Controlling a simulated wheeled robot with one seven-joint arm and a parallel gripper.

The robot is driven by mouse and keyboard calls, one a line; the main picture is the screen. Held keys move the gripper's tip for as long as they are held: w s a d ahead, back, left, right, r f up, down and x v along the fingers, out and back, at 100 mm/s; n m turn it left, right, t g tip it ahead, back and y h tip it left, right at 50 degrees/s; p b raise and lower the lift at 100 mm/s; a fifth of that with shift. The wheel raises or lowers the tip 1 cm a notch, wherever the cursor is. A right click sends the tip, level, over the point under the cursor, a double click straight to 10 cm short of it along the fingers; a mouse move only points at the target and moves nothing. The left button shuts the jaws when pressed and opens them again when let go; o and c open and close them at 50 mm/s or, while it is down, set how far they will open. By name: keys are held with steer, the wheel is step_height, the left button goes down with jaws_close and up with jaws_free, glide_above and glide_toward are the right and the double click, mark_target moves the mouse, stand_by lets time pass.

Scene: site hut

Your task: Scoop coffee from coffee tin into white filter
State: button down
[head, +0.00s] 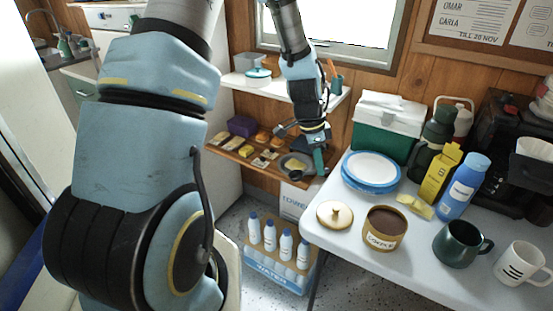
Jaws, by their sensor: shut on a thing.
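The coffee tin (384,240) stands open on the white table, gold-brown with dark brown coffee inside. Its gold lid (335,215) lies to its left. The white filter (536,149) sits at the coffee machine at the far right edge. My gripper (319,168) hangs beyond the table's left edge, in front of the shelves, left of and behind the tin. It is shut on what looks like a small dark scoop (296,175). The scoop's handle is mostly hidden by the fingers, and I cannot tell whether its bowl holds anything.
Blue-rimmed plates (371,170), a green cool box (385,128), a yellow carton (440,172) and a blue bottle (463,187) stand behind the tin. A green mug (459,245) and a white mug (520,264) stand to its right. Water bottles (270,236) fill a crate below left.

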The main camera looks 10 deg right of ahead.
steer(key=s+d+r+m+g+y+b, duration=0.1)
steer(key=s+d+m+g, duration=0.1)
steer(key=s+d+m, duration=0.7)
steer(key=s+d+r+m+g+y, duration=0.1)
steer(key=s+d+r+m, duration=0.1)
steer(key=s+d+m, duration=0.7)
steer(key=a+f+g+b, duration=0.1)
steer(key=f, duration=0.1)
steer(key=f+n+g+b, duration=0.1)
steer(key=f, duration=0.1)
steer(key=a+f+n+g+b, duration=0.1)
steer(key=f, duration=0.1)
steer(key=shift+w+a+f, duration=0.1)
steer(key=shift+a+f, duration=0.15)
steer(key=shift+a, duration=0.05)
steer(key=shift+f+b, duration=0.5)
steer(key=shift+b, duration=0.1)
